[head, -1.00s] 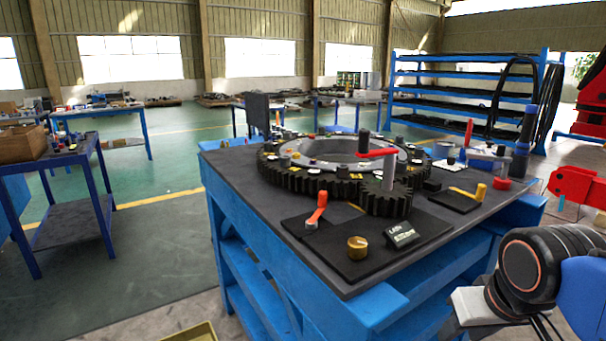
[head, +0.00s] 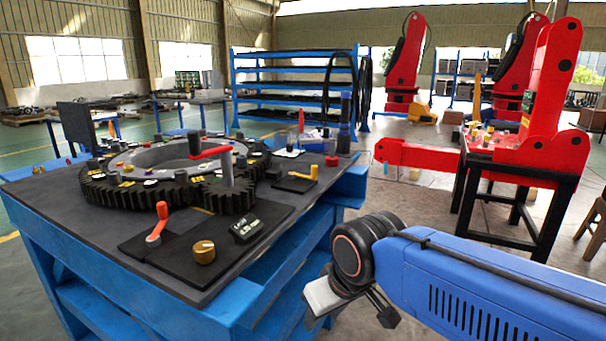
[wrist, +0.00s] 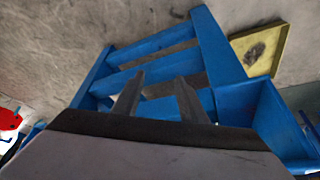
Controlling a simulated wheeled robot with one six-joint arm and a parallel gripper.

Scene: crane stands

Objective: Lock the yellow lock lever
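The yellow lock lever (head: 304,174) sits on a small black plate at the right side of the dark tabletop (head: 100,251) in the head view. Its arm lies roughly level, with an upright yellow knob at its right end. My gripper shows in the wrist view (wrist: 158,98), with two grey fingers spread apart and nothing between them. It points down toward the blue table frame (wrist: 213,55), away from the lever. In the head view my blue arm is at the lower right, clear of the table. The lever is not visible in the wrist view.
An orange lever (head: 159,224), a brass knob (head: 204,252) and a black label block (head: 246,230) stand near the table's front. A red crane arm (head: 430,154) stands right. A yellow tray (wrist: 262,50) lies on the floor.

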